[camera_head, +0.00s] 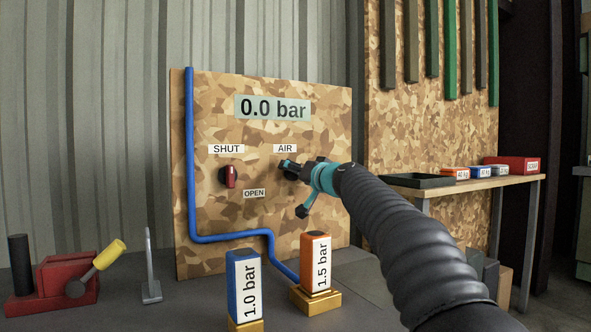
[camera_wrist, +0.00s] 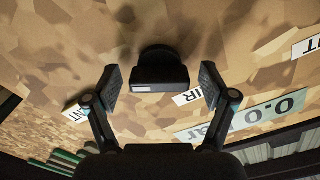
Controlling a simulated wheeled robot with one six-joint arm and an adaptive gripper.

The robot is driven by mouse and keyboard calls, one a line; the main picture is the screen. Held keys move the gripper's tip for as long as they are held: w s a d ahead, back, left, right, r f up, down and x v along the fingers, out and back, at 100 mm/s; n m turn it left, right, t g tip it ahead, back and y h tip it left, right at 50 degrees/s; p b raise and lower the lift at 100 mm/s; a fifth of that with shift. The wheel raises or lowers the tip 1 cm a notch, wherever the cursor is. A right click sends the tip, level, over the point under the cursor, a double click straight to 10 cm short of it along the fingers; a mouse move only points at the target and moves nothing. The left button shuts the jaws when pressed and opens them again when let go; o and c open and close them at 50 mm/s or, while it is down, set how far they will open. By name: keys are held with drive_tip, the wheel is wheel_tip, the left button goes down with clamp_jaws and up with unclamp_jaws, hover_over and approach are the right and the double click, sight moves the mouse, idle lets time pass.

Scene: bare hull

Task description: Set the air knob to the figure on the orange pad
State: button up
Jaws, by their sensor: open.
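The dark air knob (camera_head: 289,174) sits on the camouflage board under the AIR label (camera_head: 285,148), partly hidden by my gripper. In the wrist view the black knob (camera_wrist: 160,66) has a pale mark on its edge. My gripper (camera_head: 293,187) is open, one finger on each side of the knob; the wrist view (camera_wrist: 161,84) shows gaps between fingers and knob. The display (camera_head: 272,108) reads 0.0 bar. The orange pad (camera_head: 304,259) reads 1.5 bar and stands on a gold base at the board's foot.
A blue pad (camera_head: 234,280) reading 1.0 bar stands left of the orange one. A red handle (camera_head: 229,177) sits between SHUT and OPEN labels. A blue pipe (camera_head: 190,150) runs down the board. A red block with a yellow-ended lever (camera_head: 68,276) is far left. A shelf (camera_head: 480,183) is right.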

drive_tip(key=shift+w+a, duration=0.15)
drive_tip(key=c, duration=1.1)
drive_tip(key=shift+a, duration=0.15)
drive_tip(key=shift+c, duration=0.3)
